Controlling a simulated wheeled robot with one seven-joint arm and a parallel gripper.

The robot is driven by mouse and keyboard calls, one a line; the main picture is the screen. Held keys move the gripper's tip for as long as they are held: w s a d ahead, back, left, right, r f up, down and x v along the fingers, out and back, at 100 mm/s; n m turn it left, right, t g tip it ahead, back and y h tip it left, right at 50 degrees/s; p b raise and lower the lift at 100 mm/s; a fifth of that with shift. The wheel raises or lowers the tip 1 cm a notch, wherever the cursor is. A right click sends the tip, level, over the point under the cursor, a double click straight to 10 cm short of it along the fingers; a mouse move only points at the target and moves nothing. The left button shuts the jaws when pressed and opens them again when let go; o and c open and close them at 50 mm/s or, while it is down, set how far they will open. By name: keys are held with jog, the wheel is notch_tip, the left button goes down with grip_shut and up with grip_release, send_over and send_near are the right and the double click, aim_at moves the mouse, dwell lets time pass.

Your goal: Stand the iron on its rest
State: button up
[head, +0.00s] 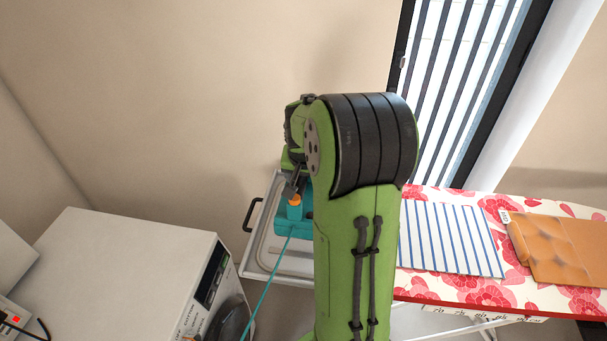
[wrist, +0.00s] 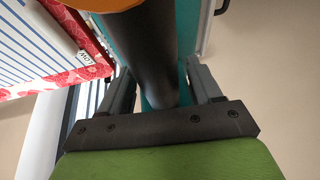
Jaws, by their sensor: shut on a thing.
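The iron (head: 281,227) is teal with an orange part on top, and its teal cord runs down toward the front. In the head view it is at or over the pale metal rest (head: 256,263) at the left end of the ironing board; I cannot tell whether it touches. My gripper (wrist: 160,72) is shut on the iron's dark handle, with one finger on each side of it. In the wrist view the iron's teal body (wrist: 187,30) shows beyond the handle. My own arm hides part of the iron and the rest in the head view.
The ironing board (head: 462,287) with a red floral cover extends right, carrying a striped cloth (head: 450,240) and a folded orange-brown item (head: 560,250). A white washing machine (head: 120,270) stands at left. A dark handle (head: 252,214) sticks out left of the rest. A window is behind.

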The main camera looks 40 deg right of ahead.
aim_at(304, 186)
jog(key=f+b, duration=0.2)
jog(key=f, duration=0.1)
jog(key=f+b, duration=0.1)
jog(key=b, duration=0.1)
jog(key=shift+w+d+f, duration=0.2)
jog(key=shift+w+f, duration=0.1)
jog(key=shift+f, duration=0.05)
jog(key=shift+f+b, duration=2.6)
jog(key=shift+f, duration=0.45)
jog(key=shift+f+b, duration=0.4)
jog(key=shift+f, duration=0.1)
jog(key=o, duration=1.5)
jog(key=shift+s, duration=0.1)
jog(key=shift+o, duration=0.2)
jog(key=shift+a+f, duration=0.1)
jog(key=p+v, duration=0.3)
jog(key=v, duration=1.3)
jog(key=shift+p, duration=0.3)
jog(key=shift+f, duration=0.1)
